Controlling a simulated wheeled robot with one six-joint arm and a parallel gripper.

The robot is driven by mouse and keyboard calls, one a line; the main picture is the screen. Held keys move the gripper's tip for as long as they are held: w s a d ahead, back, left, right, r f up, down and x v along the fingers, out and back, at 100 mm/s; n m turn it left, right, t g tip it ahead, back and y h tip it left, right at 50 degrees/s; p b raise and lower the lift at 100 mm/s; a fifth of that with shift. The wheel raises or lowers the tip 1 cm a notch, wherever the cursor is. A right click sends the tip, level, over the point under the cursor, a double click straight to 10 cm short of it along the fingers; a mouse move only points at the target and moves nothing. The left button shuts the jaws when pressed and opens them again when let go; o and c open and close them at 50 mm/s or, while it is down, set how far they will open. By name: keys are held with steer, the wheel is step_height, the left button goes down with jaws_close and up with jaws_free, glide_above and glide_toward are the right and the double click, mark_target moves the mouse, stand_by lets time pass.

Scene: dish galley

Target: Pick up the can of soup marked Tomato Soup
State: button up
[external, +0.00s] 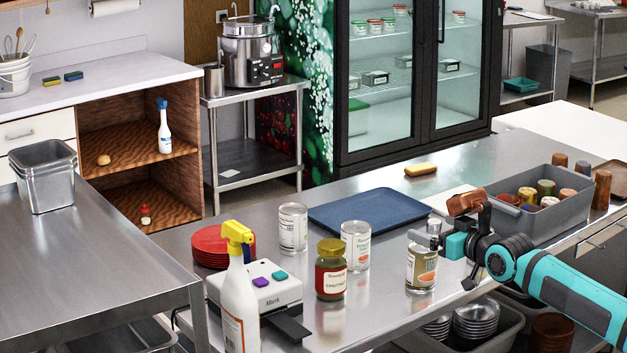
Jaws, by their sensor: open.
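Three cans stand upright on the steel counter: a left can (293,229) with a white label, a middle can (356,250) with a white label and a reddish picture, and a right can (421,274) with a brown and white label and an orange-red picture. The print is too small to tell which one reads Tomato Soup. My gripper (428,236) is open at the top of the right can, reaching in from the right. I cannot tell whether its fingers touch the can; the far finger is partly hidden.
Red plates (211,245) are stacked behind. A blue board (369,209) lies behind the cans. A grey bin (556,222) of cups stands right.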

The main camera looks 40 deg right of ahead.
steer(key=w+d+r+n+g, duration=0.1)
steer(key=w+d+g, duration=0.15)
steer(key=w, duration=0.55)
steer(key=w+d+r+n+g, duration=0.1)
steer(key=w+g, duration=0.3)
steer(key=w, duration=0.4)
steer(key=n+g+y, duration=0.2)
steer(key=n+g, duration=0.1)
steer(key=g, duration=0.4)
glide_toward(357, 226)
steer(key=x, duration=0.7)
steer(key=shift+w+a+f, duration=0.1)
steer(key=shift+w+a, duration=0.05)
steer(key=shift+w, duration=0.05)
steer(key=shift+t, duration=0.25)
steer(key=shift+s+x, duration=0.15)
steer(key=shift+x, duration=1.2)
steer(key=shift+s+x, duration=0.15)
steer(key=shift+x, duration=1.25)
steer(key=shift+c, duration=0.2)
steer(key=c, duration=1.3)
steer(key=shift+c, duration=0.2)
